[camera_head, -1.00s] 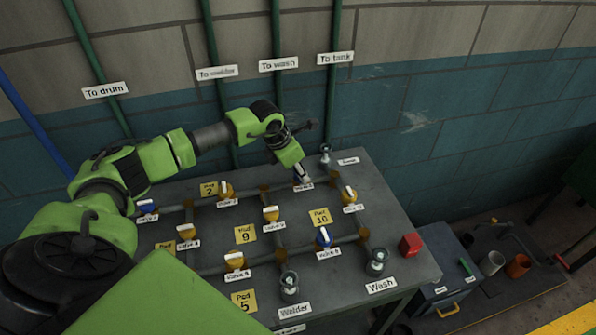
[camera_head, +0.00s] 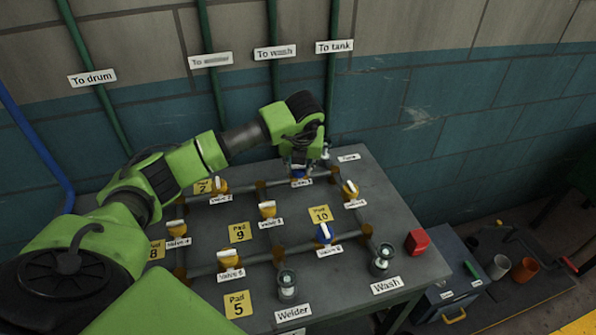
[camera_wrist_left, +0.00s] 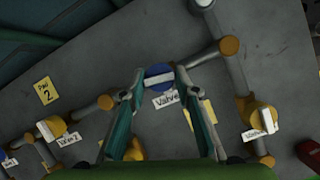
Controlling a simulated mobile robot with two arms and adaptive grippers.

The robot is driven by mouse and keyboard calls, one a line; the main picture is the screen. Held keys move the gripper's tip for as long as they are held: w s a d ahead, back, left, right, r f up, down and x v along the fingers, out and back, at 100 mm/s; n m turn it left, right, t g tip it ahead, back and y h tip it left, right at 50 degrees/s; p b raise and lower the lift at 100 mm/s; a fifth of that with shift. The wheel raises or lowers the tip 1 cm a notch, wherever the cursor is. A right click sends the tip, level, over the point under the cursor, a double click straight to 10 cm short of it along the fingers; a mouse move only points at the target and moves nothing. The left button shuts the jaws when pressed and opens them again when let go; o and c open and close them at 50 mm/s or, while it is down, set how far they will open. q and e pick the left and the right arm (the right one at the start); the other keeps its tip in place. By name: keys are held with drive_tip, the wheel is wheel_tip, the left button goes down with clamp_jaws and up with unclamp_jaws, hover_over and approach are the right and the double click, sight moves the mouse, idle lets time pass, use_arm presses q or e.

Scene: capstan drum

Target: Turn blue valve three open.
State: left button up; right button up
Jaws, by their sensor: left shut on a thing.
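The blue valve three (camera_head: 298,174) sits at the back of the grey table, its label partly hidden in the head view. In the left wrist view its blue round body and white bar handle (camera_wrist_left: 159,80) lie between the fingertips. My left gripper (camera_wrist_left: 161,74) is shut on the white handle, one finger at each end of it. In the head view the left gripper (camera_head: 299,165) points down on the valve, and its wrist partly hides the valve. The handle lies roughly crosswise in the wrist view. My right gripper is not in view.
A red block (camera_head: 417,242) lies at the table's right edge. A wall with green pipes (camera_head: 334,100) rises behind.

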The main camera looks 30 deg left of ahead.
use_arm(q)
drive_tip(key=shift+d+n+g+y+b, duration=0.1)
drive_tip(key=shift+n+g+y+b, duration=0.3)
drive_tip(key=shift+n, duration=0.5)
drive_tip(key=o, duration=1.1)
drive_tip(key=shift+w, duration=0.1)
drive_tip(key=shift+c, duration=0.2)
drive_tip(key=v, duration=1.2)
